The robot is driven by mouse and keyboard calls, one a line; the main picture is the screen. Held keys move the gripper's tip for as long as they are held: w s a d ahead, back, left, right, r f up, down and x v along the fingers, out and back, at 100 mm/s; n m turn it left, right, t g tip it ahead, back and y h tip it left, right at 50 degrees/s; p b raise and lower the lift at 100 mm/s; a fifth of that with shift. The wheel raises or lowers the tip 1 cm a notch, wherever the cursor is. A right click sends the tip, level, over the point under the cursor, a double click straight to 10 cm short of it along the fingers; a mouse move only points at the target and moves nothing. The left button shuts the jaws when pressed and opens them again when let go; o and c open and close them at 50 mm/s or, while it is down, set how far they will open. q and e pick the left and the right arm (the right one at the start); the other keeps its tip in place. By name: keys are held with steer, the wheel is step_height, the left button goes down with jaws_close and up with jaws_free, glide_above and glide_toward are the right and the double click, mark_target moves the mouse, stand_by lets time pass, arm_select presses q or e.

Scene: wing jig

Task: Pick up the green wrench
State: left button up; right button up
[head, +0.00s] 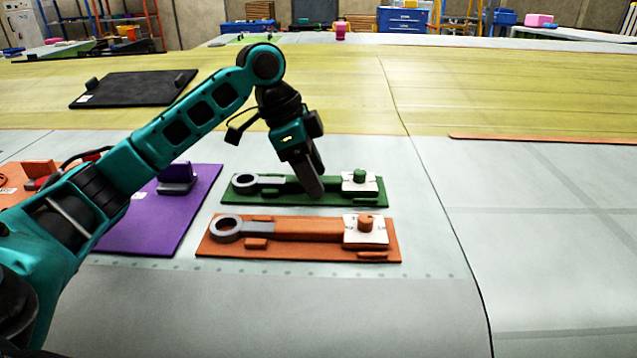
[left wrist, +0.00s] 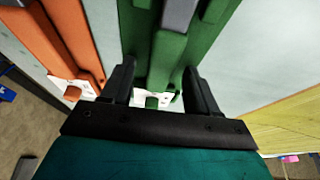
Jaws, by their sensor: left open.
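The green wrench (head: 283,184) lies on a green board (head: 232,195), with its grey ring end to the left. Its green handle points right, towards a white label and a green knob. My left gripper (head: 314,190) points down at the handle, its fingers hiding part of it. In the left wrist view the open fingers (left wrist: 160,90) stand on either side of the green handle (left wrist: 166,58). I cannot tell how far down around it they reach. My right gripper is not in view.
An orange wrench (head: 290,230) lies on an orange board (head: 215,252) just in front. A purple board (head: 150,235) lies to the left under my arm. A black board (head: 135,88) lies farther back. The pale surface to the right (head: 530,220) is clear.

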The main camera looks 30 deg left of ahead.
arm_select(q)
steer(key=shift+c, duration=0.2)
jaws_close()
stand_by(0.3)
